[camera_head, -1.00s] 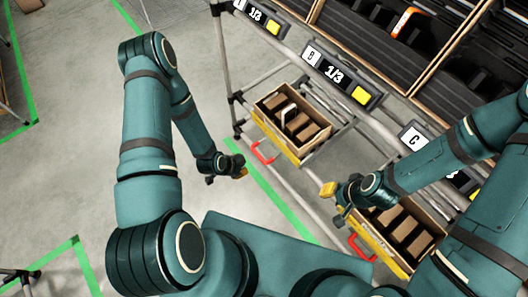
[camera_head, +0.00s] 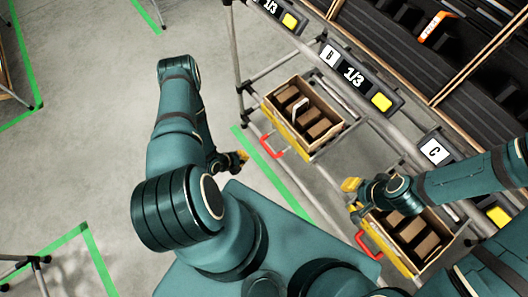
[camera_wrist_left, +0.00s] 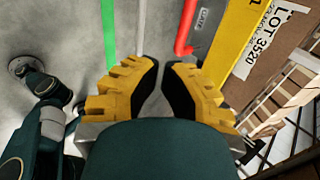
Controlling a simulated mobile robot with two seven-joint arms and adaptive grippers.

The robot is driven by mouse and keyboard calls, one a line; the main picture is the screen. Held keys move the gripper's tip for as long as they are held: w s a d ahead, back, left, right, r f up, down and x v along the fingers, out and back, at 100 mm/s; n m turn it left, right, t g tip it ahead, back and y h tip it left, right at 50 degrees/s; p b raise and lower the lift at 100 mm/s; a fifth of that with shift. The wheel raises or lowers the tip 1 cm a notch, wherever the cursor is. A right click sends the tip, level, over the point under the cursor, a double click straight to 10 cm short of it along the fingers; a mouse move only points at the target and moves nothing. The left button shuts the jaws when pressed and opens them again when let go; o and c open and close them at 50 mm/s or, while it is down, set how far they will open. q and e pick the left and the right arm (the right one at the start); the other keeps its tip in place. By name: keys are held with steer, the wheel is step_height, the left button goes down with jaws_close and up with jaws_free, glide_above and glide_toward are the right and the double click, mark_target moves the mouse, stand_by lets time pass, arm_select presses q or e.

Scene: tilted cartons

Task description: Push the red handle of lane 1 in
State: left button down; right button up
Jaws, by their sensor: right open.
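One red handle (camera_head: 271,147) sticks out from the yellow front of the upper carton bay. A second red handle (camera_head: 366,246) sits at the lower bay by my right arm. I cannot read which is lane 1. My left gripper (camera_head: 243,158) is left of and below the upper handle, apart from it. In the left wrist view, a red handle (camera_wrist_left: 187,28) lies beyond and right of its yellow fingertips (camera_wrist_left: 162,68). The tips are close together with a narrow gap and nothing between them. My right gripper (camera_head: 353,196) is open above the lower carton's near edge.
An open carton (camera_head: 325,137) with brown pieces sits tilted in the upper bay; another carton (camera_head: 440,257) is in the lower bay. Metal rack tubes and display panels (camera_head: 355,76) border them.

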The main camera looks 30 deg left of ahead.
arm_select(q)
steer(key=shift+w+f, duration=0.1)
steer(key=w+r+b+x, duration=0.1)
steer(key=b+x, duration=0.3)
steer(key=x, duration=0.9)
steer(key=shift+w+d+r, duration=0.3)
steer(key=shift+w+d, duration=0.05)
steer(key=shift+d, duration=0.05)
steer(key=shift+d, duration=0.1)
